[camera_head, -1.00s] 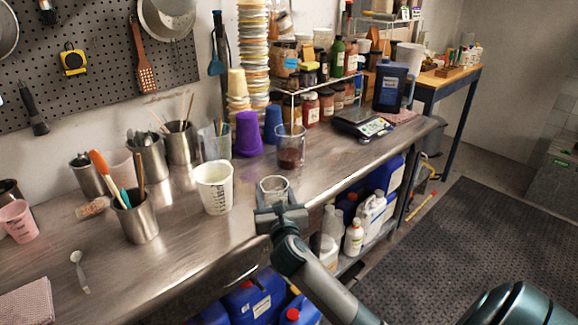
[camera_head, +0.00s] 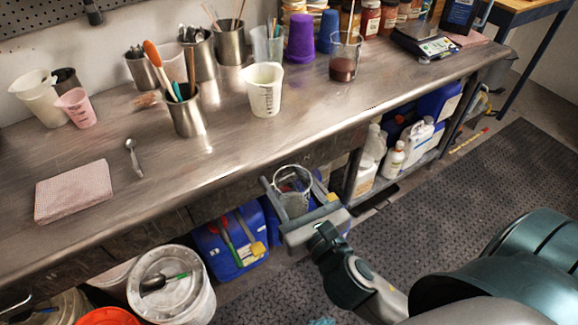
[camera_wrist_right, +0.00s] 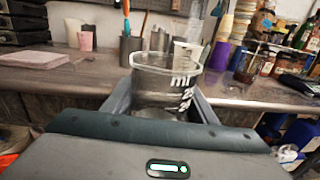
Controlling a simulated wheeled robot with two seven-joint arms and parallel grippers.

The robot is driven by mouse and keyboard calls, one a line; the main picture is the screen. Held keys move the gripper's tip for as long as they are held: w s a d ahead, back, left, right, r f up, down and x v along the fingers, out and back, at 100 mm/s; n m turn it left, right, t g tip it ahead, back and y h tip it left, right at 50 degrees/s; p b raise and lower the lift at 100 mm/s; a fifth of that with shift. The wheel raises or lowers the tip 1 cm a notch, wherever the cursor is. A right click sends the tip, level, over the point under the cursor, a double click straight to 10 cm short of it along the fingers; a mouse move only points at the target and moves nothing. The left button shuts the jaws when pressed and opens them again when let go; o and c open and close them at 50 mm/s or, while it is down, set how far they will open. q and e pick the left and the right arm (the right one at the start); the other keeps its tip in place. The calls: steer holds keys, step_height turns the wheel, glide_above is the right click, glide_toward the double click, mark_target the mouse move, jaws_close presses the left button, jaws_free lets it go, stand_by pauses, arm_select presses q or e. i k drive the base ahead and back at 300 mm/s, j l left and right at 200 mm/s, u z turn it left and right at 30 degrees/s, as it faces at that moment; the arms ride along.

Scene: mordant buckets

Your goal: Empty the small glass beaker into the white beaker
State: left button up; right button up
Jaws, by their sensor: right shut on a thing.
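The small glass beaker (camera_head: 293,180) is clear, with measuring marks on its side in the right wrist view (camera_wrist_right: 165,88). My right gripper (camera_head: 291,192) is shut on it and holds it roughly upright, out in front of the bench's front edge. I cannot tell what is inside it. The white beaker (camera_head: 264,92) stands upright on the bench, beyond and a little left of the held beaker, apart from it. In the right wrist view the white beaker (camera_wrist_right: 187,53) is partly hidden behind the glass one. My left gripper is not in view.
A metal cup of tools (camera_head: 187,115) stands left of the white beaker. A glass with dark red liquid (camera_head: 344,62) and a purple cup (camera_head: 300,40) stand to its right. A spoon (camera_head: 133,157) and folded cloth (camera_head: 73,191) lie at left. The bench front is clear.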

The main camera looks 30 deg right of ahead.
mark_target(264, 93)
steer(key=i+l+z, duration=0.15)
steer(key=l, duration=0.35)
steer(key=i+l+z, duration=0.15)
steer(key=i+l, duration=0.2)
steer(key=i+l+z, duration=0.15)
steer(key=i+l, duration=0.15)
steer(key=l, duration=0.2)
